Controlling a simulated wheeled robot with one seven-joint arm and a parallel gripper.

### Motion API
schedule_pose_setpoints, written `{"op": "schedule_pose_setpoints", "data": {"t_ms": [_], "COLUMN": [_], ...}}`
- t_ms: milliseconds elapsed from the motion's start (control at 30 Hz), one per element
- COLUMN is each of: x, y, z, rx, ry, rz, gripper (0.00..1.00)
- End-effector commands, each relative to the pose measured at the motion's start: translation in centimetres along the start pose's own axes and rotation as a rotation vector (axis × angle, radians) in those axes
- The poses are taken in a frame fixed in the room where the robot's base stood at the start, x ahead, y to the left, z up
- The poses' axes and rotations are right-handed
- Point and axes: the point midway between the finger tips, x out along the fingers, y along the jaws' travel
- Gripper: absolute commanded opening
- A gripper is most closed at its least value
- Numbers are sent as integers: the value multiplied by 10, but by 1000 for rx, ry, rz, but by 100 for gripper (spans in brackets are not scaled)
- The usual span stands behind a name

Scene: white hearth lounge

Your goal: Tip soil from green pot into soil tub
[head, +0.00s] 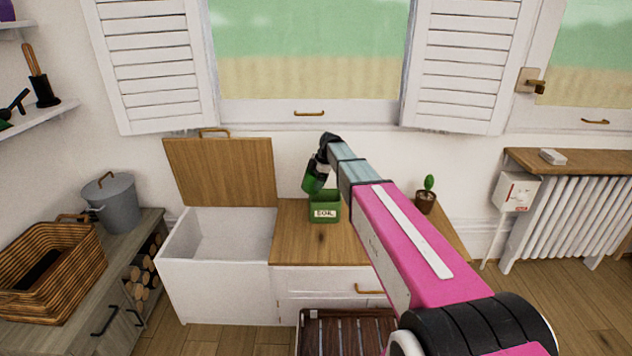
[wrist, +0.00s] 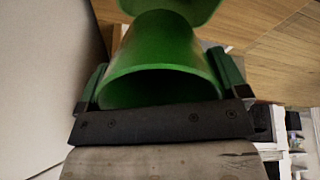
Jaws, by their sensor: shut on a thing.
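The green pot (head: 313,182) is in my gripper (head: 319,164), tilted, just above the left part of the soil tub. The soil tub (head: 325,212) is a small green box with a white "SOIL" label, standing upright on the wooden counter. In the wrist view the green pot (wrist: 165,52) sits between the two fingers of my gripper (wrist: 160,75), with a dark rounded opening towards the camera. A second green shape shows at the top edge there; I cannot tell which thing it is. No soil is visible in either view, and the tub's inside is hidden.
A small potted cactus (head: 427,196) stands on the wooden counter (head: 300,245), right of my arm. An open white chest (head: 218,265) with its wooden lid (head: 222,172) raised is at left. A window with white shutters (head: 458,60) is behind.

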Motion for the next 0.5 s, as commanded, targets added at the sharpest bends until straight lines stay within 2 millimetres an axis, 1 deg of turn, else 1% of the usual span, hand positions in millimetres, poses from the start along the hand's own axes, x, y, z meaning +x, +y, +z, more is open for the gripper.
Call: {"op": "schedule_pose_setpoints", "data": {"t_ms": [300,500], "x": [-3,-1], "y": [0,-1], "z": [0,2], "rx": [3,5], "ry": [289,471], "rz": [120,195], "gripper": [63,63]}}
